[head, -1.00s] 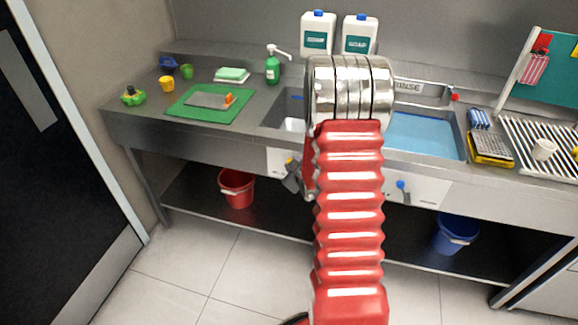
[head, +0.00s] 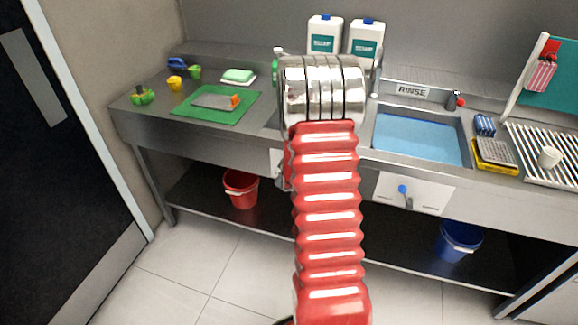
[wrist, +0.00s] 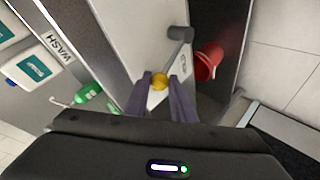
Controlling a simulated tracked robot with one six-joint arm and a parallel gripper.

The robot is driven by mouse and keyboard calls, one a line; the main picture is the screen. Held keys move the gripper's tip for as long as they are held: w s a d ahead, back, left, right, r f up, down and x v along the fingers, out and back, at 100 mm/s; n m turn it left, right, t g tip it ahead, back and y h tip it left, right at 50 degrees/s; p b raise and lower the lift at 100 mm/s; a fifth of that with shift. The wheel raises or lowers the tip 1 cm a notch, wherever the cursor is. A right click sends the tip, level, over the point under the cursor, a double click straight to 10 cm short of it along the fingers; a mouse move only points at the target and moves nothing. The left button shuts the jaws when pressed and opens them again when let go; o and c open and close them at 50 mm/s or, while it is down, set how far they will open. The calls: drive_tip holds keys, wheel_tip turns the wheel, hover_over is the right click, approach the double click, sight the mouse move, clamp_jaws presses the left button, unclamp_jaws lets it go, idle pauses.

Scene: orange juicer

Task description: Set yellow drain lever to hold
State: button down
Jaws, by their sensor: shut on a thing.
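The yellow drain lever's knob (wrist: 160,82) shows in the wrist view between the two grey-purple fingers of my gripper (wrist: 162,79), which is shut on it. A grey cylindrical part (wrist: 180,34) sticks out of the white panel (wrist: 140,35) beyond the knob. Small marks on the panel are too small to read. In the head view my arm hides the yellow lever and most of my gripper. The left end of its white panel (head: 275,160) shows beside the arm.
A blue-knobbed lever (head: 403,190) sits on the panel under the RINSE basin (head: 418,140). A red bucket (head: 240,190) and a blue bucket (head: 459,240) stand on the lower shelf. The floor (head: 190,275) in front is clear.

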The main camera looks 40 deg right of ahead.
drive_tip(key=shift+w+a, duration=0.1)
drive_tip(key=shift+a, duration=0.05)
drive_tip(key=c, duration=1.8)
unclamp_jaws()
drive_tip(key=shift+w, duration=0.1)
drive_tip(key=shift+o, duration=0.2)
drive_tip(key=shift+r, duration=0.1)
drive_tip(key=v, duration=1.3)
drive_tip(key=shift+s+a, duration=0.15)
drive_tip(key=shift+s, duration=0.2)
